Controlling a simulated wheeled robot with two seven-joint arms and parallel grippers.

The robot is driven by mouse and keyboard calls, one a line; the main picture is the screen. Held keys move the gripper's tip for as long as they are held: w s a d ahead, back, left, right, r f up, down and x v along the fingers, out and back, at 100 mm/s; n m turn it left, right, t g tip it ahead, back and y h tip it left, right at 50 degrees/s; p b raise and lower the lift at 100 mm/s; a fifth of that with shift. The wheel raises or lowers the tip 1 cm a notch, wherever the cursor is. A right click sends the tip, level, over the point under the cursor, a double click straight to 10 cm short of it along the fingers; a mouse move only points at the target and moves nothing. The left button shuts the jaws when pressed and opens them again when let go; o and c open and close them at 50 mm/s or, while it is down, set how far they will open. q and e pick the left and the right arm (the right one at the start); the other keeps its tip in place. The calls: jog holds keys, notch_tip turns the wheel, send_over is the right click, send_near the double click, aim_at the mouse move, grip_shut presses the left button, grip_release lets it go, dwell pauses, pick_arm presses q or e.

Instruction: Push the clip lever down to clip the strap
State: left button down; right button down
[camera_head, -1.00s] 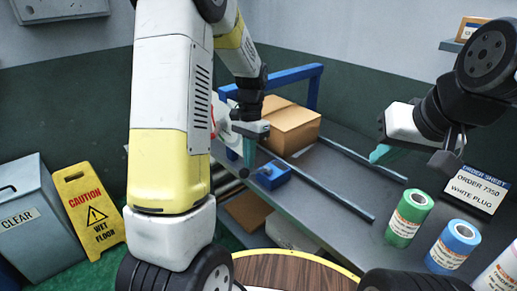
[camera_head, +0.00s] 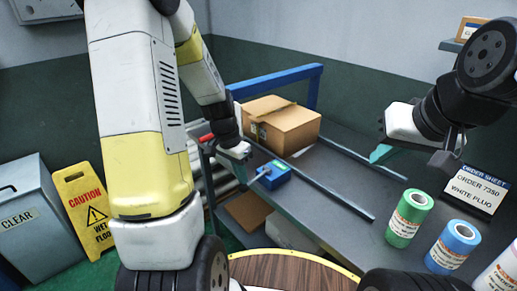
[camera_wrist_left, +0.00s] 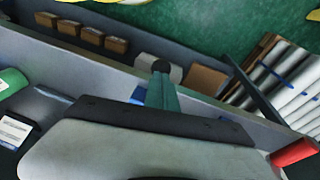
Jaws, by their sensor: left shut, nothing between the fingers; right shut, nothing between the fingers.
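A red-ended lever (camera_head: 206,138) shows beside the near foot of the blue arch, left of the bench; I take it to be the clip lever. Its red end also shows at the lower right of the left wrist view (camera_wrist_left: 293,153). My left gripper (camera_head: 241,174) is shut and empty, its teal fingers pointing down just right of the lever and apart from it. The shut fingers show in the left wrist view (camera_wrist_left: 161,85). My right gripper (camera_head: 380,153) is shut and empty above the bench. I cannot make out the strap.
A small blue block (camera_head: 273,176) lies close right of my left gripper. Metal rails (camera_head: 318,188) run along the bench. Green (camera_head: 408,217) and blue (camera_head: 453,246) rolls stand at right.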

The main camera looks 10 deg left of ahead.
pick_arm(q)
jog(key=shift+s+f, duration=0.1)
jog(key=shift+f, duration=0.1)
dwell(0.3)
jog(key=w+v, duration=0.1)
jog(key=v, duration=1.2)
jog(key=shift+s+r, duration=0.2)
jog(key=shift+a, duration=0.1)
jog(key=s+d+r+n+t, duration=0.2)
jog(key=s+r+n, duration=0.1)
jog(key=s+r, duration=0.2)
jog(key=s+d+r+n+t, duration=0.2)
jog(key=s+r, duration=0.3)
jog(key=s, duration=0.4)
jog(key=shift+s+d+r+n+t, duration=0.2)
jog(key=shift+s+d+n+t, duration=0.2)
jog(key=shift+d+t, duration=0.35)
